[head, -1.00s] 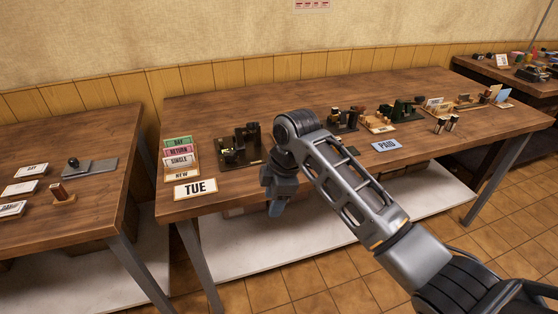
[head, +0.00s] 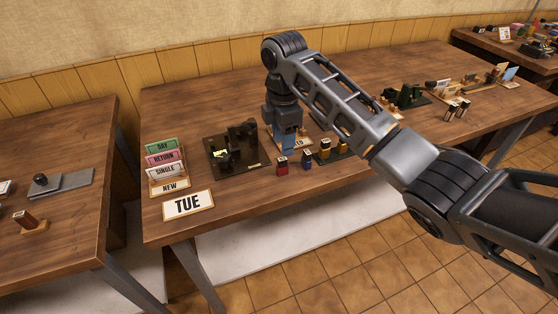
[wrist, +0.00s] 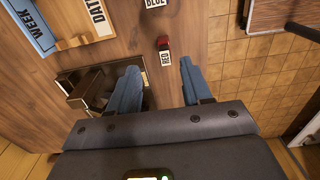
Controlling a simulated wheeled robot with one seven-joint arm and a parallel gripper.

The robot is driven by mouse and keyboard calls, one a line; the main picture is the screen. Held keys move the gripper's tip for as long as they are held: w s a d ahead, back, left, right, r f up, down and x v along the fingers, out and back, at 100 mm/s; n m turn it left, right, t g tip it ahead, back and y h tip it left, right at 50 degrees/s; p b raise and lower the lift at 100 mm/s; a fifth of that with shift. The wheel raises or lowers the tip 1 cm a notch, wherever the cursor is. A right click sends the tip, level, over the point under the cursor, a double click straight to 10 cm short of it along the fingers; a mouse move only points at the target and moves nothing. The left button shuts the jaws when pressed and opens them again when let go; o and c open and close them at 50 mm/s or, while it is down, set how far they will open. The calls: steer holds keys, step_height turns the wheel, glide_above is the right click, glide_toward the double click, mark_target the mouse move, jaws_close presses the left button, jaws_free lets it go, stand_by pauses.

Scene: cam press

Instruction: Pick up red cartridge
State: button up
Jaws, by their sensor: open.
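The red cartridge (head: 282,166) stands on the table near its front edge. In the wrist view it (wrist: 163,43) is a small red block with a white RED label, ahead of my fingertips and roughly in line with the gap between them. My gripper (head: 288,142) has blue fingers pointing down above the table, just behind the red cartridge in the head view. In the wrist view the two fingers (wrist: 160,82) are apart with nothing held between them. They do not appear to touch the cartridge.
A blue cartridge (head: 307,159) stands close right of the red one. A dark press (head: 235,155) stands to the left, with a TUE sign (head: 188,205) and a coloured card rack (head: 166,170) beyond it. The table's front edge is close.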

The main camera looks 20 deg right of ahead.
mark_target(282, 159)
steer(key=shift+s+a+f+p, duration=0.1)
steer(key=shift+f+p, duration=0.1)
steer(key=shift+f, duration=0.95)
steer(key=shift+s+a+f+p, duration=0.1)
steer(key=shift+s+f+p, duration=0.1)
steer(key=shift+f, duration=0.9)
steer(key=shift+s+f+p, duration=0.1)
steer(key=shift+f+p, duration=0.1)
steer(key=shift+f, duration=0.95)
jaws_close()
